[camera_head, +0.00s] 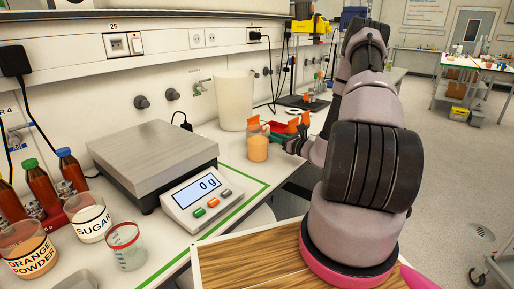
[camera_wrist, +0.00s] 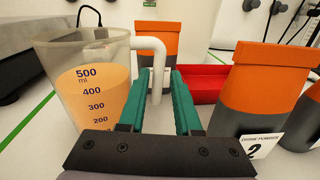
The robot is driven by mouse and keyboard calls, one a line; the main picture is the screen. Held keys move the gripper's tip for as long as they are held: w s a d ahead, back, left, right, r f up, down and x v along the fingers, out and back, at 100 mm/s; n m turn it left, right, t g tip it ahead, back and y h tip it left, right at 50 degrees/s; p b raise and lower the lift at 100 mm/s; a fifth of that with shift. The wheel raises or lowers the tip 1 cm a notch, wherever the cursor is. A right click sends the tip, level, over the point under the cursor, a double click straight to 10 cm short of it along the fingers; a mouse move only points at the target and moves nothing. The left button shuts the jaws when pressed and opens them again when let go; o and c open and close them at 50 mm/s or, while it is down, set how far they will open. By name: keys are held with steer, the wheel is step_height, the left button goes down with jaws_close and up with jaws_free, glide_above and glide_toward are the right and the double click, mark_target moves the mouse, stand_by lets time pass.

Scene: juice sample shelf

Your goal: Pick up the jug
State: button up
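The jug (camera_head: 258,149) is clear with a measuring scale and holds orange liquid. It stands upright on the white bench beyond the scale. In the wrist view the jug (camera_wrist: 92,95) is at the left, with its pale handle (camera_wrist: 152,43) on its right side. My gripper (camera_wrist: 160,75) has two teal fingers, open, with the lower handle showing in the gap between them. I see no clear contact with the handle. In the head view my gripper (camera_head: 284,139) is just right of the jug, small and partly hidden by my arm.
Orange-and-grey drink powder bags (camera_wrist: 262,95) stand close right of my gripper; another bag (camera_wrist: 157,42) is behind the handle. A red tray (camera_wrist: 203,84) lies behind. A white container (camera_head: 235,101) stands behind the jug, and a scale (camera_head: 153,158) reading 0 g is at its left.

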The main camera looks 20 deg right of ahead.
steer(key=x, duration=0.5)
steer(key=shift+w+a+f, duration=0.15)
steer(key=shift+w+a, duration=0.1)
steer(key=shift+c, duration=0.3)
jaws_close()
stand_by(1.0)
